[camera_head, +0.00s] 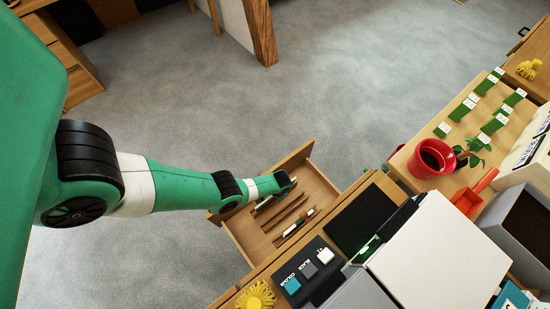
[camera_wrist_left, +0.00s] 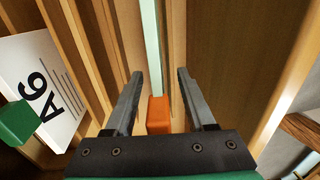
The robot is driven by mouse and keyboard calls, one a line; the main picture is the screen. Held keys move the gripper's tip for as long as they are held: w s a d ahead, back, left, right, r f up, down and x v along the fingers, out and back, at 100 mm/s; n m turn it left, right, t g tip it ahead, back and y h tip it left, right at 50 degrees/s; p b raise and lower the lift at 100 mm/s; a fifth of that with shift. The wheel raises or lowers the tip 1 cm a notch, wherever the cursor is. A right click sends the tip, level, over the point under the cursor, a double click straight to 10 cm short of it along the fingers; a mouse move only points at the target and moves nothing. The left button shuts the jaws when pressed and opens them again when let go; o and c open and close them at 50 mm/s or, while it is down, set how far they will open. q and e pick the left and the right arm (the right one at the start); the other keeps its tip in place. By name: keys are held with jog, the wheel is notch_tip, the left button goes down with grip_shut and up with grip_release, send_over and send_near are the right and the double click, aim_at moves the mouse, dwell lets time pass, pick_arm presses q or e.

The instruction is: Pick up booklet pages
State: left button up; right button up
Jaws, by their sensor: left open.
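My left gripper (camera_wrist_left: 160,76) is open over the open drawer (camera_head: 245,240). Between its fingers, in the left wrist view, lies a long pale green strip (camera_wrist_left: 152,45) with an orange end piece (camera_wrist_left: 158,115); I see gaps beside it. A white card (camera_wrist_left: 45,90) marked "A6" with printed lines is at the left of the wrist view, outside the fingers. I cannot make out loose booklet pages for certain. In the head view my left forearm reaches over the drawer and hides part of its contents. My right gripper is not in view.
Several slim tools (camera_head: 292,226) lie in wooden slots in the drawer. Right of it are a button panel (camera_head: 308,272), a black pad (camera_head: 360,219) and a white machine (camera_head: 440,255). A red pot (camera_head: 432,158) and green-and-white cards (camera_head: 462,110) stand beyond. A yellow object (camera_head: 256,296) is in front.

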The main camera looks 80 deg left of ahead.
pick_arm(q)
jog(key=shift+w+r, duration=0.1)
jog(key=shift+c, duration=0.2)
grip_shut()
notch_tip(320, 180, up, 10)
jog(key=p, duration=1)
jog(key=shift+r, duration=0.15)
